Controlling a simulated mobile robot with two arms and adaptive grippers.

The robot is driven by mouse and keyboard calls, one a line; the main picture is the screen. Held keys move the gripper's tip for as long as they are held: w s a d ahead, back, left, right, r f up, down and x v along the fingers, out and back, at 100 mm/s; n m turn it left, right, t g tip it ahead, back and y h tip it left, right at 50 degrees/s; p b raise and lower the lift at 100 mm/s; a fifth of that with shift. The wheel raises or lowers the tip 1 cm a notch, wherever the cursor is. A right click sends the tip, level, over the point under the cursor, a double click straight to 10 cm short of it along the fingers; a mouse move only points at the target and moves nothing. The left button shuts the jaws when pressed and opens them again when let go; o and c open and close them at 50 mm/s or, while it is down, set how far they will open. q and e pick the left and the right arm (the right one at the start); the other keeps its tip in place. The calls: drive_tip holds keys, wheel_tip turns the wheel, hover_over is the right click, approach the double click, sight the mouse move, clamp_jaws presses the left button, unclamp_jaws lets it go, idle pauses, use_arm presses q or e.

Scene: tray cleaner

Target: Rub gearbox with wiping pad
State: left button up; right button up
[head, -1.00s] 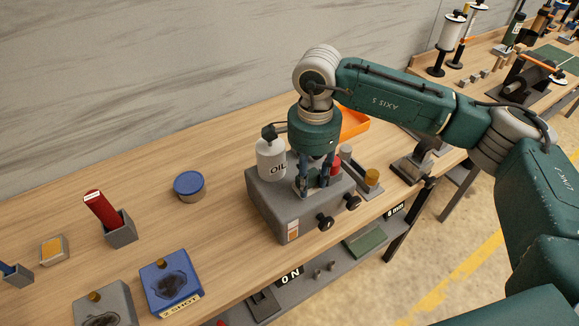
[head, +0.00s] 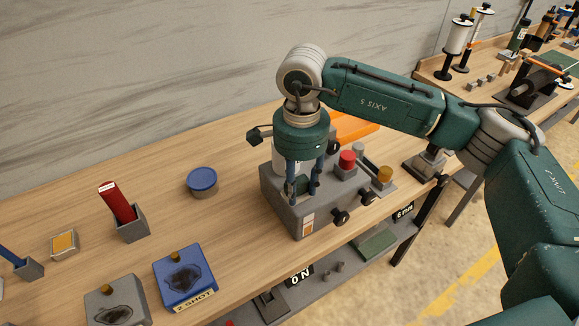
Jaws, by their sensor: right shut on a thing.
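The gearbox appears to be the grey block (head: 284,213) near the table's front edge, with black knobs on its front and a red cap on top. My right gripper (head: 301,193) points down over its left part. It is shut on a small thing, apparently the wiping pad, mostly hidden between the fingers. I cannot tell whether the pad touches the top surface. The white oil bottle (head: 280,158) is largely hidden behind the gripper. My left gripper is not in view.
A red-handled tool stands in a grey holder (head: 132,224). A blue-lidded tin (head: 202,182), a blue stained block (head: 184,277) and a grey stained block (head: 115,302) lie left. An orange tray (head: 357,129) is behind.

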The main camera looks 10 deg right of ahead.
drive_tip(key=shift+s+a+r, duration=0.15)
drive_tip(key=shift+a, duration=0.25)
drive_tip(key=shift+s+a+r, duration=0.1)
drive_tip(key=shift+a, duration=0.25)
wheel_tip(320, 180, up, 2)
drive_tip(key=shift+r+p, duration=0.1)
drive_tip(key=shift+p, duration=0.3)
drive_tip(key=shift+w+d+r+p, duration=0.1)
drive_tip(key=shift+d+r+p, duration=0.15)
drive_tip(key=shift+r, duration=0.25)
drive_tip(key=shift+d+r+p, duration=0.15)
drive_tip(key=shift+r+p, duration=0.05)
drive_tip(key=shift+r, duration=0.25)
drive_tip(key=shift+a+r+p, duration=0.15)
drive_tip(key=shift+r+p, duration=0.15)
drive_tip(key=shift+r, duration=0.45)
drive_tip(key=shift+a+r+p, duration=0.1)
drive_tip(key=shift+r+p, duration=0.2)
drive_tip(key=shift+r, duration=0.4)
drive_tip(key=shift+d+r, duration=0.15)
drive_tip(key=shift+r, duration=0.15)
drive_tip(key=shift+f, duration=0.1)
